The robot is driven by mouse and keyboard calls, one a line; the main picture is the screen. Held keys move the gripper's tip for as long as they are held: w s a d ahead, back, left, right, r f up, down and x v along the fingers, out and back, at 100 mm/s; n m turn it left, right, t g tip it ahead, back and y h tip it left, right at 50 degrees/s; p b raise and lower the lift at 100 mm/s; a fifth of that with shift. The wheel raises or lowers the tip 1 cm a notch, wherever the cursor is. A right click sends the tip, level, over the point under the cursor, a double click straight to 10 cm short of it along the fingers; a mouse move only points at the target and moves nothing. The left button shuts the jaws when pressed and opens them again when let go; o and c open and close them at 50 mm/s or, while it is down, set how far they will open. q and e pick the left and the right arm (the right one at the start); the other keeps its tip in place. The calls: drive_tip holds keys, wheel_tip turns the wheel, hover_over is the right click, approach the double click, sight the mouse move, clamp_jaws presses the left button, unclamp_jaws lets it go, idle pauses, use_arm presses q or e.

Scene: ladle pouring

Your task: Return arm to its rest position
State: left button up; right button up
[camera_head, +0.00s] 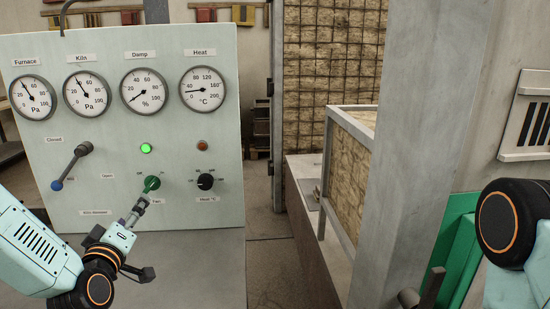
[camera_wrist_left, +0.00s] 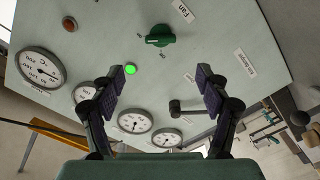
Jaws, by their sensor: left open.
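My left gripper (camera_head: 140,206) is in front of the grey-green control panel (camera_head: 120,100), just below the green fan knob (camera_head: 152,183). In the left wrist view its two dark fingers (camera_wrist_left: 160,78) are spread wide with nothing between them. The green knob (camera_wrist_left: 174,40) lies beyond the fingertips, and I see a gap between it and them. My left arm reaches in from the lower left. Part of my right arm (camera_head: 510,224) shows at the right edge. I make out no right gripper.
The panel carries several gauges (camera_head: 143,91), a lit green lamp (camera_head: 146,148), a dark red lamp (camera_head: 202,146), a black heat knob (camera_head: 205,181) and a lever (camera_head: 70,167). A concrete pillar (camera_head: 415,140) and a green object (camera_head: 455,240) stand right. Floor (camera_head: 268,250) shows between.

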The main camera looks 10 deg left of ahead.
sight(149, 188)
use_arm(q)
drive_tip(key=x, duration=1.1)
drive_tip(key=shift+w+a+f, duration=0.1)
drive_tip(key=shift+w+a, duration=0.05)
drive_tip(key=shift+w, duration=0.25)
drive_tip(key=shift+s, duration=0.1)
